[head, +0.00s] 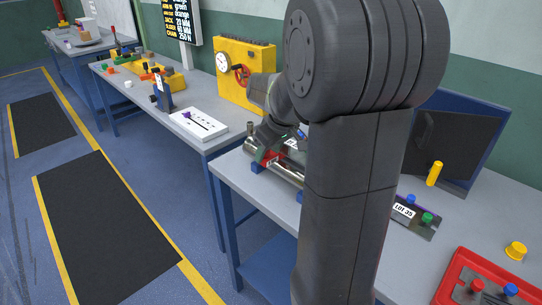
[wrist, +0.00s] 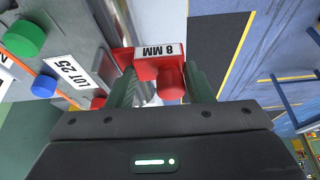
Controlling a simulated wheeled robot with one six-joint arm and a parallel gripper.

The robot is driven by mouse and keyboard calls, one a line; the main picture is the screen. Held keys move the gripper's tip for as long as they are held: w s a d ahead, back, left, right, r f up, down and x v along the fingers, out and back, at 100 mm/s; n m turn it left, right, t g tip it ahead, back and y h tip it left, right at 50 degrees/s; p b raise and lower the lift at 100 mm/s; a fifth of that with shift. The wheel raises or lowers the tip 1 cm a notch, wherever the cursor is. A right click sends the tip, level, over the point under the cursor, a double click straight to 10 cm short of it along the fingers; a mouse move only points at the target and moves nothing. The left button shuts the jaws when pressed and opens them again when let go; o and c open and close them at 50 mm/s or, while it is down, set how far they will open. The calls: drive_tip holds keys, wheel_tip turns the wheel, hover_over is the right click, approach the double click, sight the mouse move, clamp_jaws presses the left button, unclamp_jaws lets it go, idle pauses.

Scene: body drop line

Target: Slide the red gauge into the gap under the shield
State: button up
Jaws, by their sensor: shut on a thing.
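The red gauge (wrist: 147,71) shows in the wrist view with a white "8 MM" label, upside down, and a round red knob (wrist: 170,82). My gripper (wrist: 160,88) is shut on it, one green finger on each side. In the head view the red gauge (head: 267,158) is a small red patch at my gripper (head: 270,146), beside a shiny metal cylinder (head: 287,172) lying on blue supports. In the wrist view the gauge's far edge is near a pale metal surface; I cannot tell whether they touch. I cannot make out the shield or its gap clearly; my arm hides much of that area.
A yellow peg (head: 434,174), a dark blue-framed panel (head: 460,130) and a red tray (head: 449,289) are on the same bench. A yellow box with a gauge dial (head: 255,60) stands behind.

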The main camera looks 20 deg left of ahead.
drive_tip(key=shift+s+a, duration=0.25)
drive_tip(key=shift+s, duration=0.3)
drive_tip(key=shift+s+a, duration=0.2)
drive_tip(key=shift+s, duration=0.3)
drive_tip(key=shift+s, duration=0.1)
drive_tip(key=shift+r+p, duration=2.2)
drive_tip(key=shift+r, duration=0.85)
drive_tip(key=shift+f, duration=0.1)
